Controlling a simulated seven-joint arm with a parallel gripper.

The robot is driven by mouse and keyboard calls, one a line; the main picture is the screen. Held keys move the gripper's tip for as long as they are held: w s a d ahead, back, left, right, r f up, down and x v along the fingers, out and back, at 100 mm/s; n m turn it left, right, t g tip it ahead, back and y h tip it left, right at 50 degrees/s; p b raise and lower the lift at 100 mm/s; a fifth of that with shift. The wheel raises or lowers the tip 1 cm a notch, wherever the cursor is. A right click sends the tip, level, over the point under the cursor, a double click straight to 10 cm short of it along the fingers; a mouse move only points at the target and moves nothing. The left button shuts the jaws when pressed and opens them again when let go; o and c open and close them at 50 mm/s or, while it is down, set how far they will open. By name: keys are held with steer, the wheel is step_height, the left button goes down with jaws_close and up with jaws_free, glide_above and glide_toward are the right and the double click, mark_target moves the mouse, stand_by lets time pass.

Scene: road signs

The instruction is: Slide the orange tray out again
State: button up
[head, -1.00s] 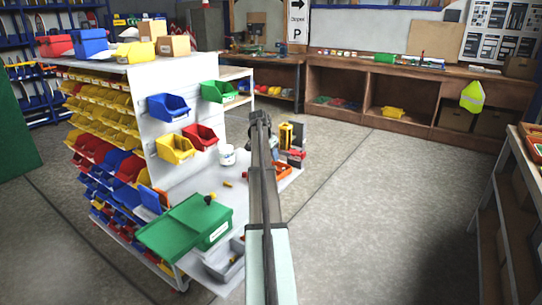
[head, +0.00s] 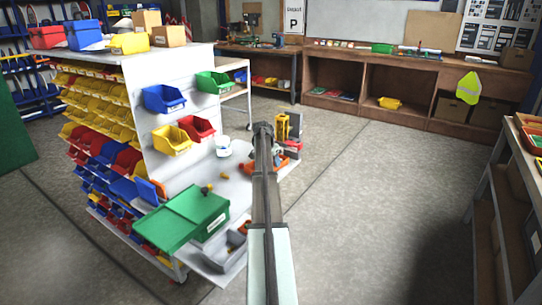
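An orange tray (head: 292,153) shows in part on the grey shelf of the bin trolley, just right of my arm. Part of it is hidden behind the arm. My gripper (head: 263,130) is at the far end of my arm, over the right end of that shelf near the tray. Its fingers are too small and too hidden to show whether they are open or shut, or whether they touch the tray.
A yellow and dark item (head: 283,127) stands behind the tray. A white tub (head: 223,146), a green box (head: 184,218) and a grey tray (head: 228,252) are on the shelf to the left. Coloured bins hang on the white panel (head: 180,103). The floor (head: 375,200) to the right is clear.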

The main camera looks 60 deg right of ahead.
steer(key=shift+x, duration=1.7)
steer(key=shift+c, duration=0.3)
jaws_close()
